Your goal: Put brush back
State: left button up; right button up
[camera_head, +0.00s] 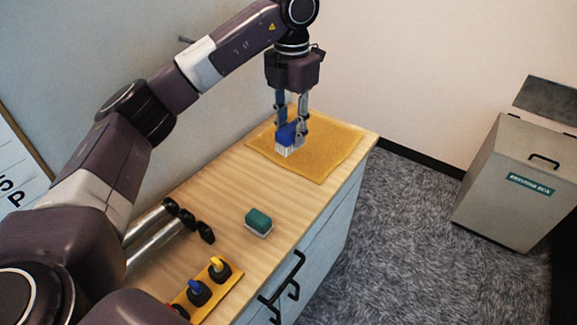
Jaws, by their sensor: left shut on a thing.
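A brush (285,138) with a blue top and a white lower part is held in my left gripper (291,122). The gripper points down and its fingers are shut on the blue part. The brush is over the yellow cloth (339,146) at the far end of the wooden cabinet top. I cannot tell whether its white underside touches the cloth. A second block, green on top and white below (258,222), lies on the bare wood nearer to me.
A yellow holder (231,277) with several coloured pegs stands at the near end of the cabinet top (225,190). Metal rollers with black ends (160,232) lie at the left. A grey bin (515,180) stands on the carpet at right. The wood around the green block is clear.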

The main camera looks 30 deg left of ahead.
pick_arm(q)
jog(key=shift+w+a+r+n, duration=0.35)
jog(key=shift+a+r+n, duration=0.1)
jog(key=shift+r, duration=0.1)
jog(key=shift+a+f, duration=0.1)
jog(key=shift+f, duration=0.1)
jog(key=shift+f+p, duration=1.2)
jog(key=shift+f, duration=8.45)
